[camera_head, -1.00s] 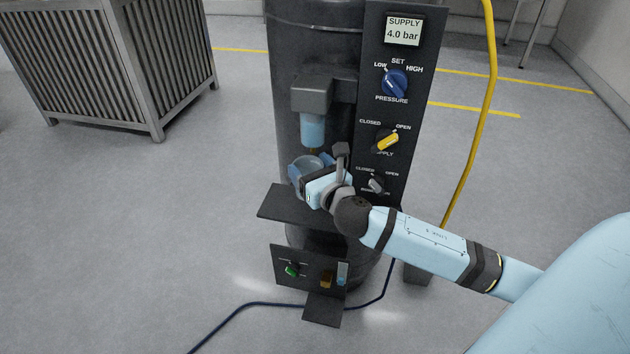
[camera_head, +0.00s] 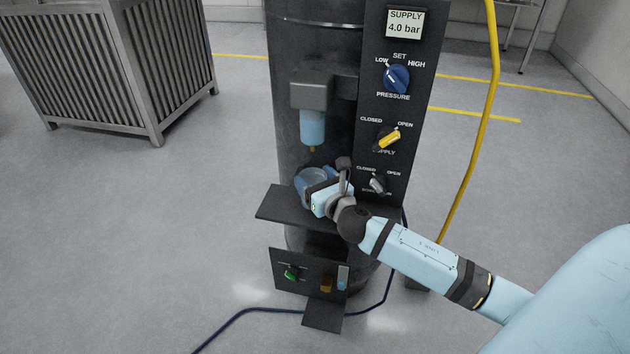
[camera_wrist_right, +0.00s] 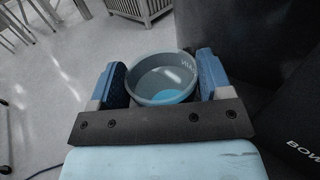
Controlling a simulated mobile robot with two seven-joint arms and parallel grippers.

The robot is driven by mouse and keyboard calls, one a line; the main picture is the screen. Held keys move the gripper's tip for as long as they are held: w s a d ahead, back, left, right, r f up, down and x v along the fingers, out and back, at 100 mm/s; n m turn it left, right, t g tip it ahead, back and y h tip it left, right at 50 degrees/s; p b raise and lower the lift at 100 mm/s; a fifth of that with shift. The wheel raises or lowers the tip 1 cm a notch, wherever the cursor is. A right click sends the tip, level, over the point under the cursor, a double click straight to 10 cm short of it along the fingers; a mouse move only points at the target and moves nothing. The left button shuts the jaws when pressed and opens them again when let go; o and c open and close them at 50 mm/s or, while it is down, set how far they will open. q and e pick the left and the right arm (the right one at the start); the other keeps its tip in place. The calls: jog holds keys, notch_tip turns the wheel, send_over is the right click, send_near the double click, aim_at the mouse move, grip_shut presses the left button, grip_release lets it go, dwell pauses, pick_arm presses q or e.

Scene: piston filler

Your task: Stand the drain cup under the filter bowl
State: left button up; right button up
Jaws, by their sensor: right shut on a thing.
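The drain cup (camera_head: 307,177) is a grey-blue, open-topped round cup. My right gripper (camera_head: 318,184) is shut on it, with one blue-padded finger on each side in the right wrist view, where the cup (camera_wrist_right: 161,72) looks empty and shows some lettering inside. The filter bowl (camera_head: 312,128) is a light-blue cylinder under a grey block, with a small brownish outlet at its bottom. The cup is upright below the bowl, just above or on the dark shelf (camera_head: 275,206); I cannot tell whether it touches. My left gripper is not in view.
The dark control panel (camera_head: 413,60) with blue, yellow and grey knobs stands close to the right of the cup. A lower panel (camera_head: 308,273) with a green knob is under the shelf. A yellow hose (camera_head: 482,120) hangs at right. Floor at left is clear up to a slatted bin (camera_head: 110,65).

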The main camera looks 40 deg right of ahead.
jog(key=shift+f, duration=0.2)
jog(key=o, duration=1)
jog(key=shift+r, duration=0.15)
jog(key=shift+s, duration=0.2)
jog(key=shift+s+a+r, duration=0.1)
jog(key=shift+s+a, duration=0.05)
jog(key=shift+s, duration=1.8)
jog(key=shift+s+a+f, duration=0.1)
jog(key=shift+s+a, duration=0.1)
jog(key=shift+s, duration=1.7)
jog(key=shift+s+a+r, duration=0.1)
jog(key=shift+s+a, duration=0.05)
jog(key=shift+s, duration=1.8)
